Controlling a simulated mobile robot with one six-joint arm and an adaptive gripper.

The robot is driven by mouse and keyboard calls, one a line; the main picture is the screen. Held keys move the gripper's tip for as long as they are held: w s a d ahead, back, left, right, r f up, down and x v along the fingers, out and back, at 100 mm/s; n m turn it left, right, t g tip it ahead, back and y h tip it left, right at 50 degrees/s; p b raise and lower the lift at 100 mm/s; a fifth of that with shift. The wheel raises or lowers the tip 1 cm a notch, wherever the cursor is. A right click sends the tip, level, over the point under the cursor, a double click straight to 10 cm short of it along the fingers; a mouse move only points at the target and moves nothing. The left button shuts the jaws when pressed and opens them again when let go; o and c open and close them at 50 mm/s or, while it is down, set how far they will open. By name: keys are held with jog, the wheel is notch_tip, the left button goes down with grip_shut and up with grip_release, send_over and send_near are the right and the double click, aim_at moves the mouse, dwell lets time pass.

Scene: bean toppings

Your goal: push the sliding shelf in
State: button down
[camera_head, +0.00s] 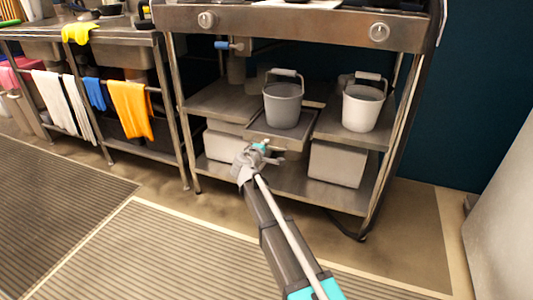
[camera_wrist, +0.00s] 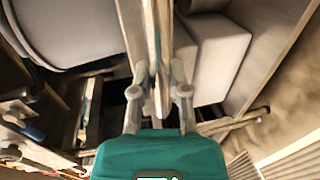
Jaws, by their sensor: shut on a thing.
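The sliding shelf (camera_head: 283,142) is a grey metal tray on the middle level of the steel stand. It sticks out in front of the fixed shelf parts on either side and carries a grey bucket (camera_head: 283,106). My gripper (camera_head: 258,150) is at the shelf's front left edge. In the wrist view, the two fingers of my gripper (camera_wrist: 158,95) are on either side of a shiny metal strip, the shelf's front edge (camera_wrist: 155,45). The exact contact is partly hidden. The bucket (camera_wrist: 75,30) shows large at upper left there.
A light grey bucket (camera_head: 364,105) stands on the fixed shelf at right. White bins (camera_head: 337,164) sit on the lower shelf. The stand's front right leg (camera_head: 388,150) borders the space. Striped mats (camera_head: 150,250) cover the floor in front, with towels hanging at left.

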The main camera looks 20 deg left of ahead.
aim_at(275, 130)
jog(key=x, duration=0.3)
jog(key=r+x, duration=0.1)
jog(key=x, duration=0.3)
jog(key=r+x, duration=0.1)
jog(key=x, duration=0.2)
jog(key=shift+w, duration=0.6)
jog(key=c, duration=0.6)
grip_release()
jog(key=shift+s, duration=0.15)
